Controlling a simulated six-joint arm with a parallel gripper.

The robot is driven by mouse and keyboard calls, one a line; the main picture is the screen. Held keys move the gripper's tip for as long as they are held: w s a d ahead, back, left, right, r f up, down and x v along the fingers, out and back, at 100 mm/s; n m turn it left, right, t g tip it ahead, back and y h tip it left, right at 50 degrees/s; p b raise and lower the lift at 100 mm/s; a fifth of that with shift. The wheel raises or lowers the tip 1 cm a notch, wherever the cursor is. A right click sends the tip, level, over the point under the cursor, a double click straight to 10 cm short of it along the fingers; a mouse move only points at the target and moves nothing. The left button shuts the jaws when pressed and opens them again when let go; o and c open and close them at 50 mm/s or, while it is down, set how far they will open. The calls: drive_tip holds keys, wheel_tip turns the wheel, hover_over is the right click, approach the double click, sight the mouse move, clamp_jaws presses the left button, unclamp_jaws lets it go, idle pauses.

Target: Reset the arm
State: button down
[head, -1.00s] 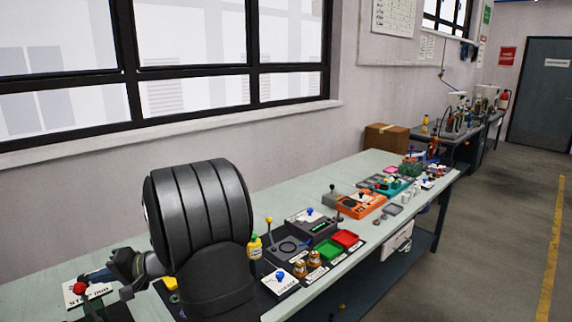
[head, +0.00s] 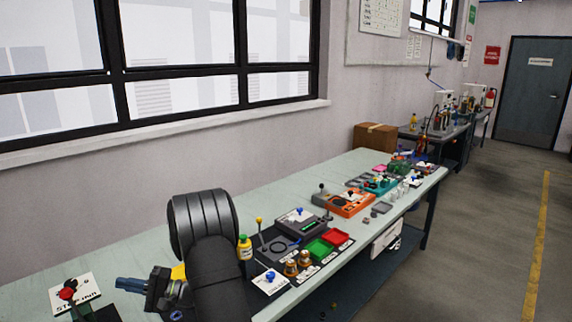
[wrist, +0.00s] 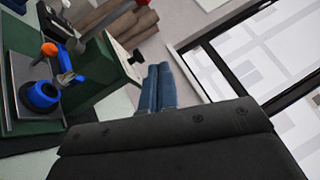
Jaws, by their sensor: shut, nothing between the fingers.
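My gripper (head: 128,285) is at the lower left in the head view, over the near left part of the bench. Its two blue fingers lie together and hold nothing. In the wrist view the blue fingers (wrist: 156,88) point away side by side, apart from the things around them. My black arm link stands behind the gripper and hides part of the bench. A red-knobbed lever (head: 67,293) and a white printed card (head: 76,292) are left of the gripper, with a clear gap.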

drive_tip(key=shift+w+d+f, duration=0.4)
drive_tip(key=shift+w+d, duration=0.15)
drive_tip(key=shift+d, duration=0.15)
drive_tip(key=shift+w+d+f, duration=0.45)
drive_tip(key=shift+w+d, duration=0.15)
drive_tip(key=shift+d, duration=0.1)
drive_tip(key=shift+w+d+f, duration=0.4)
drive_tip(key=shift+w+d, duration=0.15)
drive_tip(key=shift+d, duration=0.15)
